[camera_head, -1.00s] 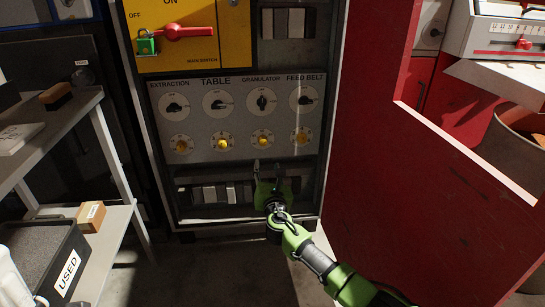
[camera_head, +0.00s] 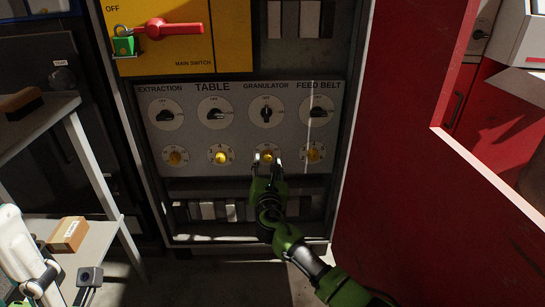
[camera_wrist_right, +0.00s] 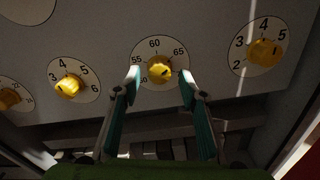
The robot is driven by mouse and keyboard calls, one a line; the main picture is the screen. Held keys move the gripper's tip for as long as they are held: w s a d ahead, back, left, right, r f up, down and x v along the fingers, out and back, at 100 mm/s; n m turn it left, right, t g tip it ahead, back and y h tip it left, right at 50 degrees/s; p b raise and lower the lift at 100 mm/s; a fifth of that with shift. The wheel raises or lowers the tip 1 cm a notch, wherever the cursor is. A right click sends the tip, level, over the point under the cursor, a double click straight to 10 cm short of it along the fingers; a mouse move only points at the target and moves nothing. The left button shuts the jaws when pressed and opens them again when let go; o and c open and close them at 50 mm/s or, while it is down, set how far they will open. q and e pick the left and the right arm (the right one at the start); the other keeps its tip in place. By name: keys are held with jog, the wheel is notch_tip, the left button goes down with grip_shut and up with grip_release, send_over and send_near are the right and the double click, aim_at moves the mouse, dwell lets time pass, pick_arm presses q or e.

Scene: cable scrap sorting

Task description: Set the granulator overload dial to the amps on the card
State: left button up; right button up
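The granulator overload dial is a yellow knob (camera_head: 267,157) in the lower row of the grey panel, under the GRANULATOR label. In the right wrist view the knob (camera_wrist_right: 160,69) sits on a white scale showing 55, 60 and 65; the rest is partly hidden and its pointer is hard to read. My right gripper (camera_head: 266,163) is open, with its fingertips (camera_wrist_right: 160,76) on either side of the knob and a visible gap at each. A pale and green part at the lower left edge looks like my left arm; its fingers cannot be made out. No amps card is readable.
The neighbouring table dial (camera_head: 220,157) and feed belt dial (camera_head: 314,153) flank the granulator dial. Rotary switches sit above, including the granulator switch (camera_head: 267,112). A red main-switch handle (camera_head: 167,29) is at the top. A red panel (camera_head: 400,170) stands right; shelves hold a small box (camera_head: 68,234) left.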

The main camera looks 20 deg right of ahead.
jog(key=shift+w, duration=0.35)
jog(key=shift+r, duration=0.1)
grip_shut()
